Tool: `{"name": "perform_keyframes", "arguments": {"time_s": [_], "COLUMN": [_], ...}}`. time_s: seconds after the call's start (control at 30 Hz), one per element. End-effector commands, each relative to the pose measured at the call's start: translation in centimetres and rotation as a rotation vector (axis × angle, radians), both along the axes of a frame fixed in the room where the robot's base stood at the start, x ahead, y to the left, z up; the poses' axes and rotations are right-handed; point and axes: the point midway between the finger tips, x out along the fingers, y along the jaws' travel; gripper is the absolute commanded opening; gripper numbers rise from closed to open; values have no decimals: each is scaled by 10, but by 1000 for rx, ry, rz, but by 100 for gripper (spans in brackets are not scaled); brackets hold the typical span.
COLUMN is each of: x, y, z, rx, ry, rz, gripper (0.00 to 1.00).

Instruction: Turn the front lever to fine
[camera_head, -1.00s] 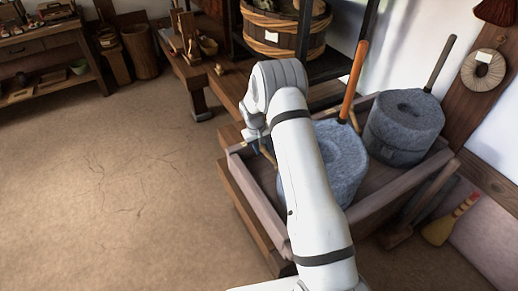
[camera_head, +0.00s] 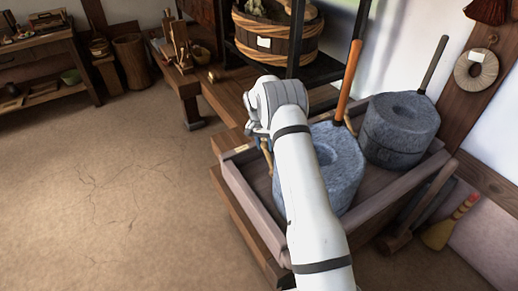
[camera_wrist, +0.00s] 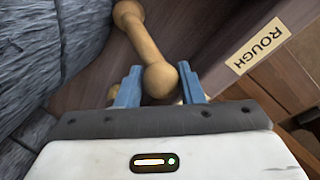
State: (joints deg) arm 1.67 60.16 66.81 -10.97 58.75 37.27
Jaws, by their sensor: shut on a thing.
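The front lever (camera_wrist: 145,35) is a pale turned wooden bar with round knobs, beside the near grey quern stone in the wrist view. My gripper (camera_wrist: 158,82) has its two blue fingers on either side of the lever's end knob and is shut on it. In the head view my gripper (camera_head: 262,140) is at the left corner of the wooden trough, mostly hidden by my wrist. A small tan piece of the lever (camera_head: 267,156) shows below it. A label reading ROUGH (camera_wrist: 263,49) is on the trough rim, right of the lever. No fine label is readable.
The near quern stone (camera_head: 340,165) with an orange upright handle (camera_head: 349,80) and a second quern (camera_head: 398,130) stand in the wooden trough (camera_head: 240,190). A bench (camera_head: 185,85) and a tub (camera_head: 280,40) are behind. The floor at left is clear.

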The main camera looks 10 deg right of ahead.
Motion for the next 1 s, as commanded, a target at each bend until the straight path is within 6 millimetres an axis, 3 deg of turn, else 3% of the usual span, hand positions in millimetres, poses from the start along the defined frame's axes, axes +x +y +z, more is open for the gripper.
{"name": "perform_keyframes", "arguments": {"time_s": [0.03,0.8,0.83,1.0], "x": [-7,-6,-6,-4], "y": [-4,-12,-12,-11], "z": [-10,-9,-9,-7], "rx": [1,-3,-3,-2], "ry": [25,26,26,21], "rz": [-29,-119,-119,-116], "gripper": [0,0,37,50]}}
